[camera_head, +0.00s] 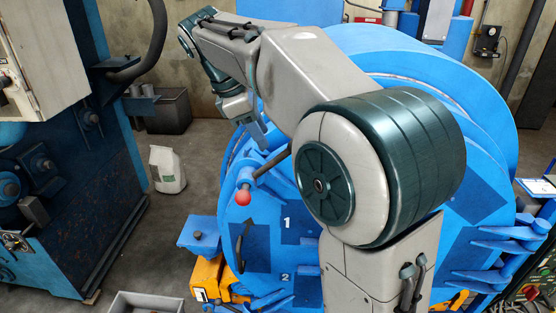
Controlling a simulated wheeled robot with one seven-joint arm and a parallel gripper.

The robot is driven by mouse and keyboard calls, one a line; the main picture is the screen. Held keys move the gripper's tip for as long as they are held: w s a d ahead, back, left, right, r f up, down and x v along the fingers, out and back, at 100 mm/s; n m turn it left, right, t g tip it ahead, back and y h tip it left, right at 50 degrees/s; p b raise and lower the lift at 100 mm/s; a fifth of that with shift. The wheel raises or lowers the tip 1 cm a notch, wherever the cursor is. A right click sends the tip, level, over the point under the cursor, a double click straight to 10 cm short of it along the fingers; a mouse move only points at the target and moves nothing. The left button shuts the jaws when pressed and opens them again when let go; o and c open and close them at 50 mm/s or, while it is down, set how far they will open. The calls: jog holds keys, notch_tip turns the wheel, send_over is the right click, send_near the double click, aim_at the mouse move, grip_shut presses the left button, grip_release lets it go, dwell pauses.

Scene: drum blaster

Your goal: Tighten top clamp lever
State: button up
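The clamp lever (268,168) is a dark rod with a red ball knob (243,197) at its lower-left end. It sits at the upper left of the blue round drum door (262,240), above the label "1". Its upper right end runs behind my arm. My gripper (260,137) points down just above and left of the rod, apart from the red knob. Its fingers are small and partly merge with the blue behind, so I cannot tell whether they are open or touch the lever.
A blue machine (75,180) with a pale cabinet (42,60) stands at left. A white bag (167,169) and a dark bin (168,110) stand on the floor between. Another clamp (270,302) sits below. My arm hides much of the drum. Open floor lies left of the drum.

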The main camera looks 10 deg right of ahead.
aim_at(276, 164)
jog(key=x, duration=0.9)
jog(key=shift+f, duration=0.15)
grip_shut()
